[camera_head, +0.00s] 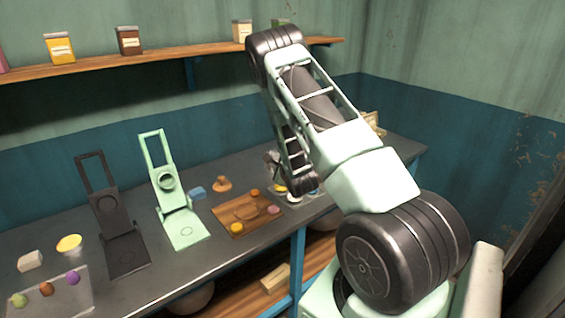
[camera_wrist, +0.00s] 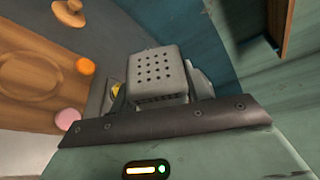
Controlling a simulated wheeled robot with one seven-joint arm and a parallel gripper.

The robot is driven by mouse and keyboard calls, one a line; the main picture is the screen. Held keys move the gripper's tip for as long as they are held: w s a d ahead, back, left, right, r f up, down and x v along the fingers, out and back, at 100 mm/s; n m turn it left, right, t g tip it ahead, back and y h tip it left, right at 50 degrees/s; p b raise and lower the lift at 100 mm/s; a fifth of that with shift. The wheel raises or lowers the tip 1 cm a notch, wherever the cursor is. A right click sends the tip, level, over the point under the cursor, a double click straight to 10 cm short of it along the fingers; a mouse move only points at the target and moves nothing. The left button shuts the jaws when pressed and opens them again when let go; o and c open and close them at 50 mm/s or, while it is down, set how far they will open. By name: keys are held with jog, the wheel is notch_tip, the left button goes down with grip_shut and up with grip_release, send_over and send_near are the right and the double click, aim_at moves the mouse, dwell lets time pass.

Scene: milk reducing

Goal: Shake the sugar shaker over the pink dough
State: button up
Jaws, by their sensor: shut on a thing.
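The sugar shaker (camera_wrist: 158,70), a light grey box with a perforated top, is held in my gripper (camera_wrist: 158,98) in the wrist view, its holed face toward the camera. My gripper is shut on it; the fingertips are mostly hidden behind the shaker. The pink dough (camera_wrist: 68,119) lies on the wooden board, to the left of and below the shaker in the wrist view. In the head view the pink dough (camera_head: 273,209) is at the board's right side. My arm largely hides the gripper there, just beyond the board.
The wooden board (camera_head: 222,214) also carries orange pieces (camera_head: 237,228). A mint press (camera_head: 184,230) and a dark press (camera_head: 124,252) stand to its left. A blue block (camera_head: 197,193) and an orange knobbed piece (camera_head: 222,184) lie behind. A shelf (camera_head: 180,54) runs above the counter.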

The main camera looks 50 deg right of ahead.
jog(key=shift+f+n+h+b, duration=0.3)
jog(key=shift+f+n+b, duration=0.2)
jog(key=shift+f+b, duration=0.5)
notch_tip(320, 180, down, 9)
jog(key=n+t+h+b, duration=0.2)
jog(key=n+b, duration=0.6)
jog(key=b, duration=1)
jog(key=shift+r+n+t+b, duration=0.2)
jog(key=shift+n+t+b, duration=0.1)
jog(key=shift+t, duration=0.2)
jog(key=shift+b, duration=3.7)
